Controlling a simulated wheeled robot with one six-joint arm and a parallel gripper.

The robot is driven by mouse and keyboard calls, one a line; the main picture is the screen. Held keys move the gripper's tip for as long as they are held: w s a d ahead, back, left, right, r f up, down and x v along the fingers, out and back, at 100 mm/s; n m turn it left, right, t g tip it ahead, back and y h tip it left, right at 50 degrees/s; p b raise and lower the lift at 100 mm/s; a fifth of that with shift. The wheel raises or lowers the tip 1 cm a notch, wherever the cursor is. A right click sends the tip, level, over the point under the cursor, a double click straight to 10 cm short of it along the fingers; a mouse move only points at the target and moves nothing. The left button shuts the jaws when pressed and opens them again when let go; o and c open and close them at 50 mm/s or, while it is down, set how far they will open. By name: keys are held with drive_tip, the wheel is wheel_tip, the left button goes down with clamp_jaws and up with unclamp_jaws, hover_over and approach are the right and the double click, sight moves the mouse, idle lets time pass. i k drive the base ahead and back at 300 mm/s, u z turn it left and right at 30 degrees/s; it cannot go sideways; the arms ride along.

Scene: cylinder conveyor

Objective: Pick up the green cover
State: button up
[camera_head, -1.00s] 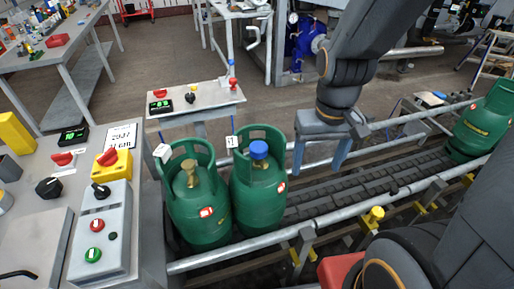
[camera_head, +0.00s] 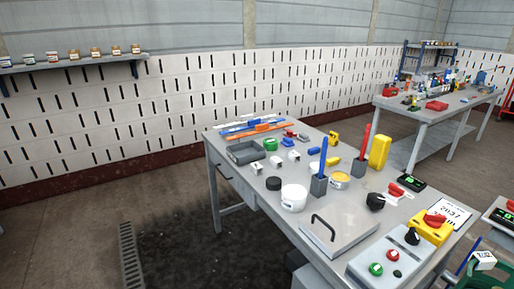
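A small round green piece (camera_head: 271,144), which looks like the green cover, lies near the far end of the grey workbench (camera_head: 225,150). It sits just right of a dark grey open tray (camera_head: 245,152), and small white blocks lie in front of it. My gripper is not in view, so its state is hidden.
On the bench are a white pot (camera_head: 293,198), a blue marker in a dark holder (camera_head: 319,186), a yellow block (camera_head: 379,152) and a control panel (camera_head: 385,262). A green gas cylinder (camera_head: 492,275) shows at the lower right.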

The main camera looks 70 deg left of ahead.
sight(271, 143)
drive_tip(key=k, duration=0.15)
drive_tip(key=u, duration=3.55)
drive_tip(key=k, duration=1)
drive_tip(key=z, duration=1)
drive_tip(key=i, duration=1)
drive_tip(key=k, duration=0.65)
drive_tip(key=u, duration=0.65)
drive_tip(key=i, duration=1.5)
drive_tip(key=u, duration=0.45)
